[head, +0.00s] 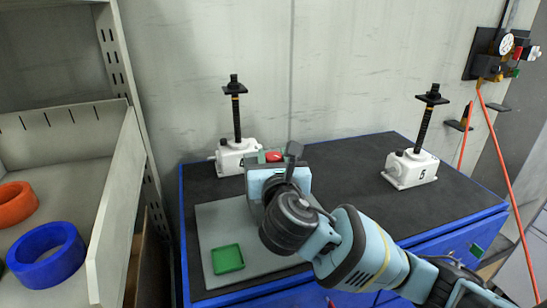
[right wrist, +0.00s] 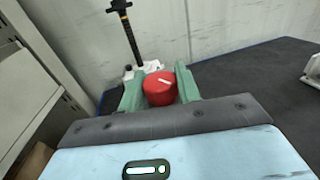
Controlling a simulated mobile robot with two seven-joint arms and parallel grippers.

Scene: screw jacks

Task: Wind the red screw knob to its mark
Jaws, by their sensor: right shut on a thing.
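The red screw knob (head: 273,156) sits low on the right side of the left screw jack (head: 232,157), which has a white base and a tall black screw with a yellow band and black top plate. In the right wrist view the knob (right wrist: 160,92) shows a white line on its face. My right gripper (right wrist: 158,84) is shut on the knob, with a green finger on each side of it. My left gripper is not in view.
A second screw jack (head: 411,168) marked 6 stands at the right of the dark table (head: 340,165). A green tray (head: 228,259) lies on a grey mat (head: 214,220) at the front. Shelving with blue (head: 47,255) and orange rings (head: 16,203) stands left.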

